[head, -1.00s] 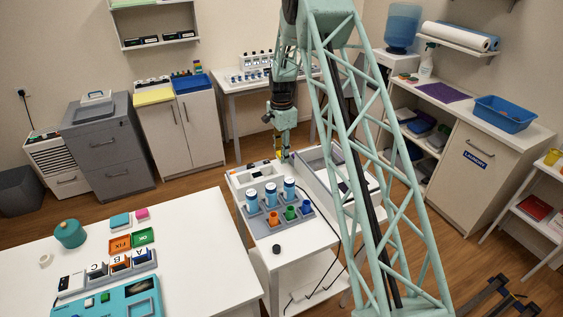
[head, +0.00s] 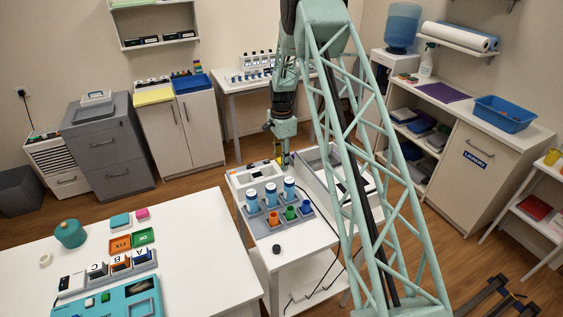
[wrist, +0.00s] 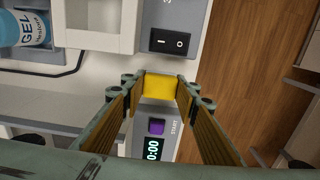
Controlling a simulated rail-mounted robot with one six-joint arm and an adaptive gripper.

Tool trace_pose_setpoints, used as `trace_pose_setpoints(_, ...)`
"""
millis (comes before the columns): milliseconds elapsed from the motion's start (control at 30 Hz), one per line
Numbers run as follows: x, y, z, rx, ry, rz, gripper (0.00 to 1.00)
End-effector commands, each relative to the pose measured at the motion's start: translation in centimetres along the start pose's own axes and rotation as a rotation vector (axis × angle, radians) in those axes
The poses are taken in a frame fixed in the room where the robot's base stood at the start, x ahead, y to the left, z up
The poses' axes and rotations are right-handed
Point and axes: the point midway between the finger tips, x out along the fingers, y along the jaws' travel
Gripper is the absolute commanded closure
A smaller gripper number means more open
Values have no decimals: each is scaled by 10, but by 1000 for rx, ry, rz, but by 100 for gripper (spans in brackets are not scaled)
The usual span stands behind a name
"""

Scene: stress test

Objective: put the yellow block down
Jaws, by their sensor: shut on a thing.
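The yellow block (wrist: 160,87) sits between the fingertips of my gripper (wrist: 157,92) in the wrist view. The gripper is shut on it. Below it lies a grey device with a black rocker switch (wrist: 172,41), a purple START button (wrist: 156,127) and a display (wrist: 152,150) reading zeros. The block covers the device's middle part; I cannot tell whether it touches the surface. In the head view, my gripper (head: 283,161) points down over the far end of the white cart (head: 289,244), and the block is tiny there.
A grey rack with several bottles and coloured cups (head: 290,213) stands nearer on the cart. A grey tray (head: 318,172) lies right of my gripper. In the wrist view, a gel bottle (wrist: 25,28) is at the upper left and wooden floor lies right of the device.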

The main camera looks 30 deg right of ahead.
Motion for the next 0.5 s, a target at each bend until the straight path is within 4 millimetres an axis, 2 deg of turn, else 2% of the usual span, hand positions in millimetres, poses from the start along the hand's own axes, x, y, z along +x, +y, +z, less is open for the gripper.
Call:
trace_pose_setpoints(333, 4, 0, 0, 0, 0, 0, 84)
trace_pose_setpoints(367, 3, 0, 0, 0, 0, 0, 70)
trace_pose_setpoints(500, 3, 0, 0, 0, 0, 0, 59)
